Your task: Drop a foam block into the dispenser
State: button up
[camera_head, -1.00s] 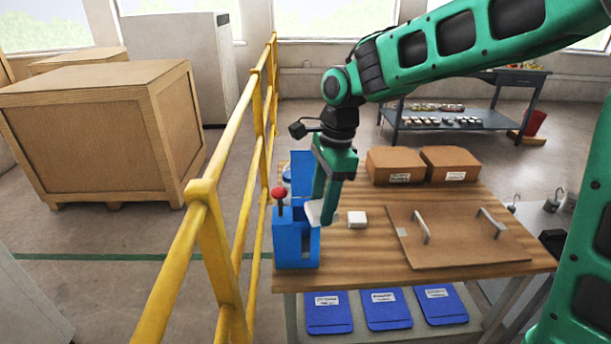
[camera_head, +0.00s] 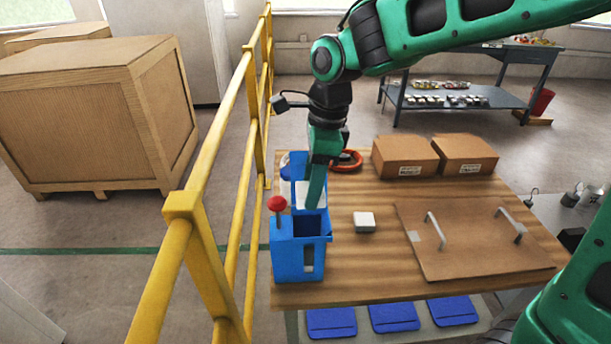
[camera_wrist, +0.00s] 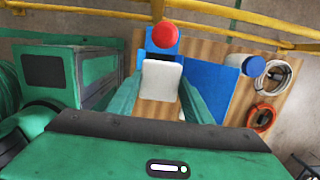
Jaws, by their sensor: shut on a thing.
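The blue dispenser (camera_head: 287,258) stands at the table's left edge, with a red ball knob on its left side, an open top and a taller blue back part. My gripper (camera_head: 312,196) points down over the dispenser, just behind and above its opening. It is shut on a white foam block (camera_head: 301,192), partly hidden by the fingers. In the wrist view the block (camera_wrist: 161,80) sits between the green fingers, with the red knob beyond it. A second white foam block (camera_head: 364,222) lies on the table right of the dispenser.
On the wooden table (camera_head: 350,285) are a brown board (camera_head: 465,262) with two handles and two cardboard boxes (camera_head: 404,157) at the back. A red-orange ring (camera_head: 350,163) lies behind my gripper. A yellow railing (camera_head: 188,205) runs close along the left side.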

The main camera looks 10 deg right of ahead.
notch_tip(320, 180, down, 6)
jog(key=shift+a, duration=0.15)
dwell(0.7)
jog(key=o, duration=1.1)
jog(key=shift+r, duration=0.1)
jog(key=shift+w+r, duration=0.1)
jog(key=shift+r, duration=0.25)
jog(key=r, duration=0.3)
jog(key=d+r, duration=0.1)
jog(key=r, duration=0.5)
jog(key=shift+d+r, duration=0.3)
jog(key=shift+r, duration=0.1)
